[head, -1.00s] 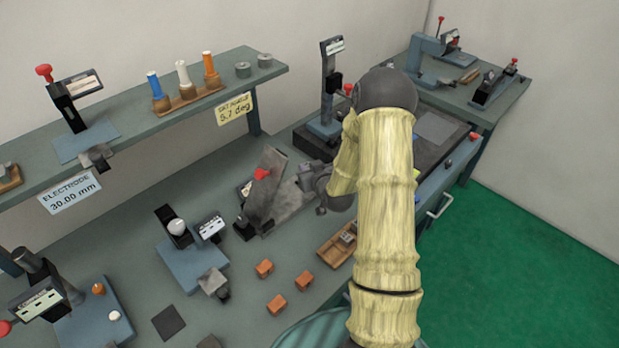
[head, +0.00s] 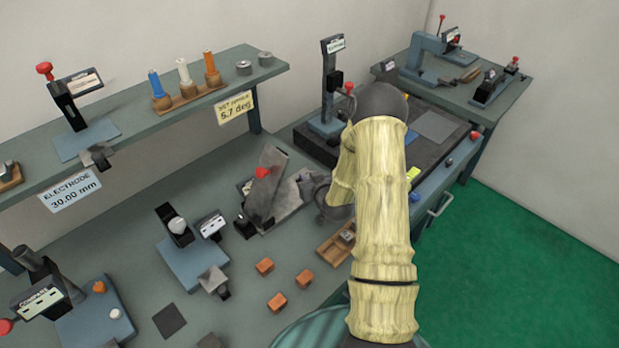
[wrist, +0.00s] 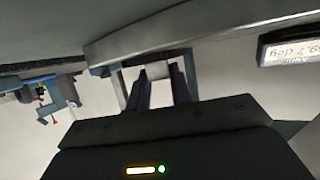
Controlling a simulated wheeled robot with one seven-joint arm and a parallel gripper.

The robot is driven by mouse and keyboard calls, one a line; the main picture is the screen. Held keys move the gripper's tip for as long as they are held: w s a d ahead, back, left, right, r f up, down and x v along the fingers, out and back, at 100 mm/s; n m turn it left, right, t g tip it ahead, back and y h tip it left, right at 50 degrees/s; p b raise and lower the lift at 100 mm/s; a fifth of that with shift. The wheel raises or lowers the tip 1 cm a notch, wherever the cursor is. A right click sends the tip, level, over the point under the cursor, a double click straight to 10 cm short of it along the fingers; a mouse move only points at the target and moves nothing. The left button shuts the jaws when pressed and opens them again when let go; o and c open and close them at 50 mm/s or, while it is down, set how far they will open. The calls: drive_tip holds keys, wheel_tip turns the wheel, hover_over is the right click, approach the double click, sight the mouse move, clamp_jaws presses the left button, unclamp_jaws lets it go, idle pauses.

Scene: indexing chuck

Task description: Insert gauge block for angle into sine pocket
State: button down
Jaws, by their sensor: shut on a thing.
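The sine fixture (head: 268,192), a dark tilted plate with a red knob, stands mid-bench in the head view. My arm's wrist is just right of it. The fingertips are hidden or too small to make out there. In the wrist view my gripper (wrist: 158,80) has its two dark fingers shut on a gauge block, a small piece mostly hidden between them. I cannot tell its exact outline against the pale background. The sine pocket cannot be made out in either view. The wooden block tray (head: 328,254) lies right of the fixture, partly behind my arm, with a small grey block in it.
The angle placard (head: 236,107), reading 5.7 deg, hangs on the shelf edge and shows upside down in the wrist view (wrist: 290,46). Several orange blocks (head: 277,303) lie in front of the fixture. A blue-based gauge stand (head: 193,265) is to its left. A dark surface plate (head: 436,128) lies behind my arm.

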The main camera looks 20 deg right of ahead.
drive_tip(key=c, duration=1.3)
unclamp_jaws()
drive_tip(key=shift+o, duration=0.2)
drive_tip(key=shift+r+p, duration=0.35)
drive_tip(key=shift+p, duration=0.15)
drive_tip(key=shift+s, duration=0.25)
drive_tip(key=b+v, duration=0.3)
drive_tip(key=v, duration=0.8)
drive_tip(key=shift+s+r, duration=0.2)
drive_tip(key=shift+s, duration=0.05)
drive_tip(key=shift+a, duration=0.1)
